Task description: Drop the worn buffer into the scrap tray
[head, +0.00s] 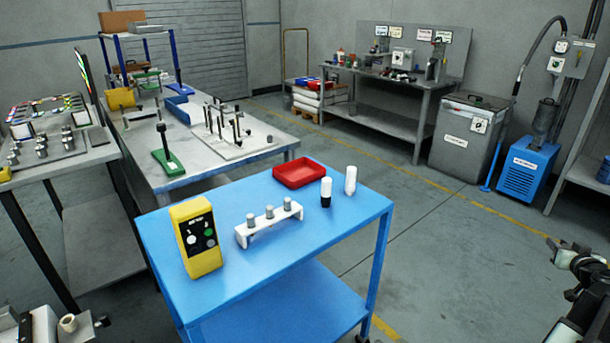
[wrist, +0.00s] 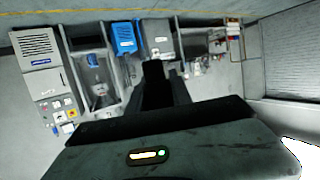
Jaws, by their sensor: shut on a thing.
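My gripper (wrist: 157,82) shows in the wrist view with its dark fingers close together. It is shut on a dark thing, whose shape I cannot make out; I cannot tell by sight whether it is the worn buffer. In the head view my gripper (head: 565,255) is at the right edge, over the floor and well to the right of the blue cart. A red tray (head: 299,173), which looks like the scrap tray, lies at the cart's far edge. It looks empty.
The blue cart (head: 262,289) also carries a yellow box with buttons (head: 197,238), a white rack (head: 270,229) with three grey-topped pieces, a white-and-black bottle (head: 326,192) and a white bottle (head: 350,181). A grey table (head: 190,168) stands behind. The floor right of the cart is clear.

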